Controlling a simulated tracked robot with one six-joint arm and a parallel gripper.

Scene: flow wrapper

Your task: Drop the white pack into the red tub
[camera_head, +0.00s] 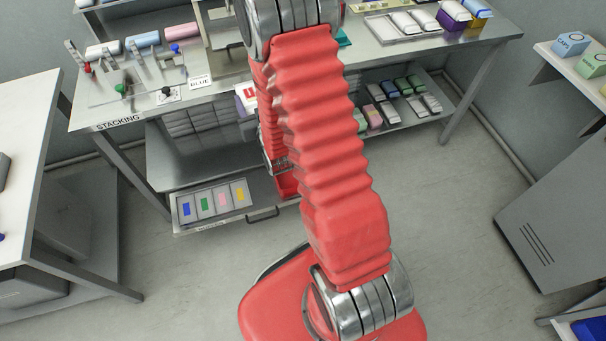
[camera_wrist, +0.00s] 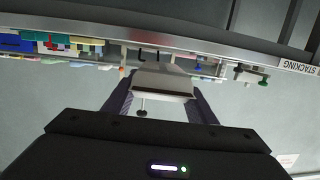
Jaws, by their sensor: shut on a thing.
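My gripper (camera_wrist: 160,98) is shut on a pale white-grey pack (camera_wrist: 163,78), which sits between its two dark fingers in the wrist view. The pack is held up in front of the bench edge. In the head view my red arm hides the gripper and the held pack.
A steel bench (camera_head: 110,115) with a STACKING label carries packs and small fittings. A tray of white packs (camera_head: 405,24) and a purple tub (camera_head: 454,15) stand at its right. An open drawer (camera_head: 215,205) with coloured cards juts out below.

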